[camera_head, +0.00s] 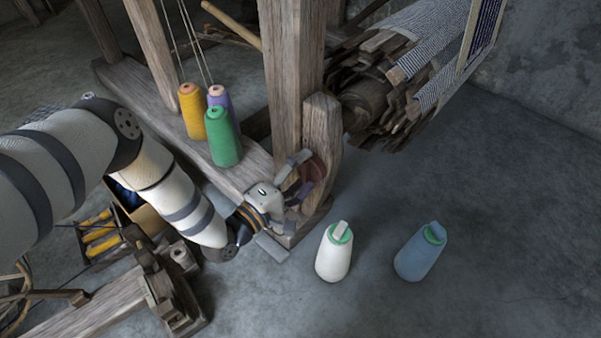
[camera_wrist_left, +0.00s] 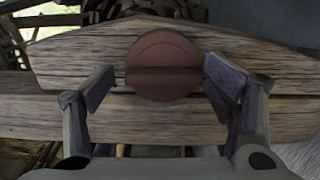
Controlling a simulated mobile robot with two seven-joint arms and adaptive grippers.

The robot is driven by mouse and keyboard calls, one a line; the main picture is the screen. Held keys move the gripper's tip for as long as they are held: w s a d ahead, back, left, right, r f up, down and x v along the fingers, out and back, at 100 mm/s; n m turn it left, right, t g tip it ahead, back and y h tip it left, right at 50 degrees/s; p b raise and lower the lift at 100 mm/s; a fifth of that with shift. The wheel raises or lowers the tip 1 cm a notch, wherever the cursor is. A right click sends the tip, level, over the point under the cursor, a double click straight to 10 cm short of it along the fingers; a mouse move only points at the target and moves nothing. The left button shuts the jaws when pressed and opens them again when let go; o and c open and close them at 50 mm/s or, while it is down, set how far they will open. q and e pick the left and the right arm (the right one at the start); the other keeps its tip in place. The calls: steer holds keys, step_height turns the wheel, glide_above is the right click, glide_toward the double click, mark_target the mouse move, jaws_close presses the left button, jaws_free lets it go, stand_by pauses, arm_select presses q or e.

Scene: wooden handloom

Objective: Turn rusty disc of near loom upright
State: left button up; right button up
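The rusty disc (camera_wrist_left: 163,52) is a round reddish-brown plate on the wooden loom post. In the left wrist view a raised bar (camera_wrist_left: 163,77) crosses it horizontally. In the head view the disc (camera_head: 314,167) is small and partly hidden behind my left gripper (camera_head: 299,178). The left gripper (camera_wrist_left: 160,82) is open, with one purple-padded finger on each side of the disc, near the ends of the bar. A small gap shows at the left finger; whether the right finger touches cannot be told. My right gripper is in neither view.
Orange (camera_head: 194,111), purple and green yarn cones (camera_head: 222,138) stand on the loom beam beside my left arm. White (camera_head: 333,256) and blue bottle-shaped cones (camera_head: 420,254) stand on the floor at the right. Floor further right is clear. A wooden frame (camera_head: 103,302) lies at lower left.

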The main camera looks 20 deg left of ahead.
arm_select(q)
steer(key=shift+s+a+f, duration=0.1)
steer(key=shift+s, duration=0.05)
steer(key=v, duration=1.2)
